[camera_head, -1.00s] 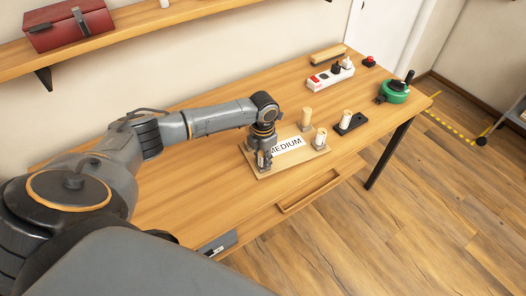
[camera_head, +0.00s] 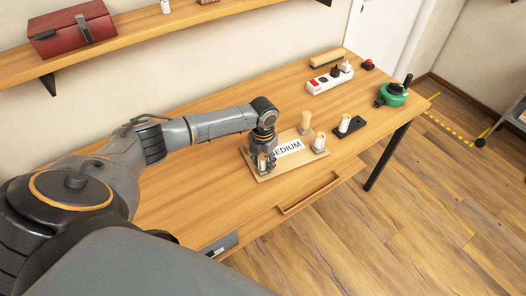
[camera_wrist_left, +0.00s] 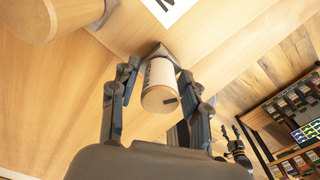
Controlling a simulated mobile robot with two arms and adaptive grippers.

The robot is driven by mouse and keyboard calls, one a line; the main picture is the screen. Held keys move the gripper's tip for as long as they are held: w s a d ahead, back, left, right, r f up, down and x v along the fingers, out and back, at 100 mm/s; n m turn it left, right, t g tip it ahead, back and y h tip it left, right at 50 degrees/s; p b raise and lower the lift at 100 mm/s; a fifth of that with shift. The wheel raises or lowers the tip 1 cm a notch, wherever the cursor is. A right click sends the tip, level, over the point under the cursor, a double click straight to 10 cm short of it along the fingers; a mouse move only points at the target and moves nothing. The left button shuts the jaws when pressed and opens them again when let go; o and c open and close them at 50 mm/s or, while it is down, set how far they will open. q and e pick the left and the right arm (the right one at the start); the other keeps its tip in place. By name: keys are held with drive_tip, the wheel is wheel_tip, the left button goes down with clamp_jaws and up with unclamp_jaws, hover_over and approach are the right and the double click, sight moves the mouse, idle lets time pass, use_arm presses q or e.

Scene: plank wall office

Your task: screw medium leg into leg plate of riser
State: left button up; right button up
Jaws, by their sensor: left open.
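The riser (camera_head: 291,164) lies on the desk as a light wooden board with a white label, partly covered by my arm, reading "EDIUM". My left gripper (camera_head: 263,163) is lowered over its near-left corner. In the left wrist view, the left gripper (camera_wrist_left: 158,88) is open, with one finger on each side of a medium leg (camera_wrist_left: 158,92), a wooden cylinder with a white printed band. The leg stands on a grey leg plate (camera_wrist_left: 156,52), mostly hidden beneath it; I cannot tell how far it is screwed in.
More legs stand at the riser's far corner (camera_head: 305,120) and right corner (camera_head: 320,141). Another leg (camera_head: 345,122) stands in a black holder (camera_head: 352,126). The desk's left part is clear.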

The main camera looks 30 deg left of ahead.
use_arm(q)
drive_tip(key=shift+n+p, duration=0.3)
drive_tip(key=shift+n, duration=0.6)
drive_tip(key=n+p, duration=0.2)
drive_tip(key=n, duration=0.1)
drive_tip(key=shift+r, duration=0.15)
drive_tip(key=shift+n, duration=0.8)
drive_tip(key=n+p, duration=0.2)
drive_tip(key=n, duration=0.1)
drive_tip(key=shift+n, duration=0.4)
drive_tip(key=shift+n+p, duration=0.35)
drive_tip(key=shift+n, duration=0.35)
drive_tip(key=n+p, duration=0.1)
drive_tip(key=n, duration=0.2)
drive_tip(key=shift+p, duration=0.3)
drive_tip(key=shift+n+p, duration=0.3)
drive_tip(key=shift+n, duration=0.9)
drive_tip(key=shift+n+p, duration=0.65)
drive_tip(key=shift+n, duration=1.75)
drive_tip(key=shift+f, duration=0.2)
drive_tip(key=shift+c, duration=0.2)
